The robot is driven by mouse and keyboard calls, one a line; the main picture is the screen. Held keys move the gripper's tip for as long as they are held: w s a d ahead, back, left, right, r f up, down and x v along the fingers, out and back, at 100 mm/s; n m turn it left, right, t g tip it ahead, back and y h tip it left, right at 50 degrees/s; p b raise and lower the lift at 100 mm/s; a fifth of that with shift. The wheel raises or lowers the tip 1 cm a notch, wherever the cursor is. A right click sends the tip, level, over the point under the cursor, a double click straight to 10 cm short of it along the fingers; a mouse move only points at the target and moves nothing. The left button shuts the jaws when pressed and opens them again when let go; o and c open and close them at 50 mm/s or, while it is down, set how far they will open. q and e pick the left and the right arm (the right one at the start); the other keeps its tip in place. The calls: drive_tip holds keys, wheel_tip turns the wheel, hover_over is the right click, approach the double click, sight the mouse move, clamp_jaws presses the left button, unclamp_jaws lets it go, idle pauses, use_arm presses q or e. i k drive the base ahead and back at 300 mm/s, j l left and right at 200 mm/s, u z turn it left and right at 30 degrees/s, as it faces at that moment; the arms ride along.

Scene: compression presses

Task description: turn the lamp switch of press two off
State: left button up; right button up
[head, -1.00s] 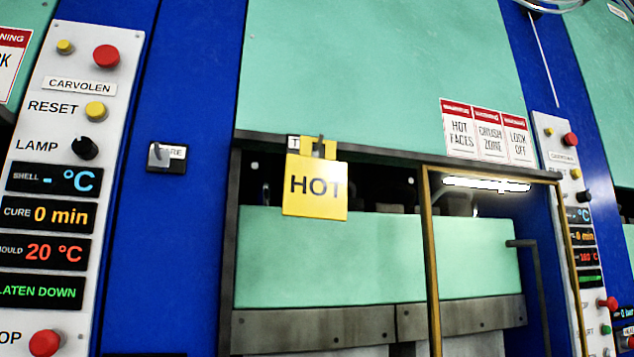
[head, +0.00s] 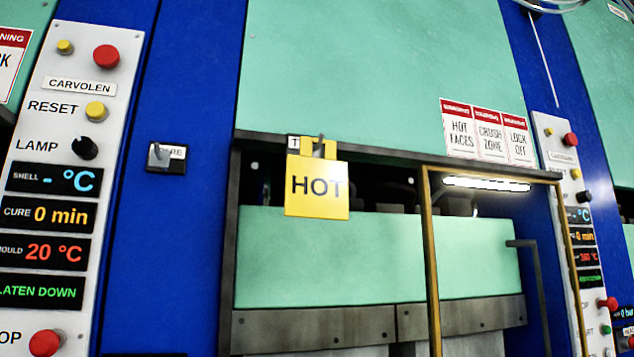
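A black lamp knob (head: 85,148) sits beside the label LAMP on the near white control panel (head: 75,65) at the left. A second, smaller control panel (head: 551,135) stands at the right, with a black knob (head: 585,196) at about the same place on it. I cannot read which panel is press two. A lit lamp tube (head: 487,184) glows in the press opening between the panels. Neither of my grippers is in view.
A yellow HOT sign (head: 317,188) hangs from the dark rail above a green guard (head: 330,257). A brass-coloured frame (head: 431,260) and a dark handle (head: 535,290) stand before the right panel. A small black switch plate (head: 166,158) is on the blue column.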

sight(584, 196)
drive_tip(key=z, duration=1.25)
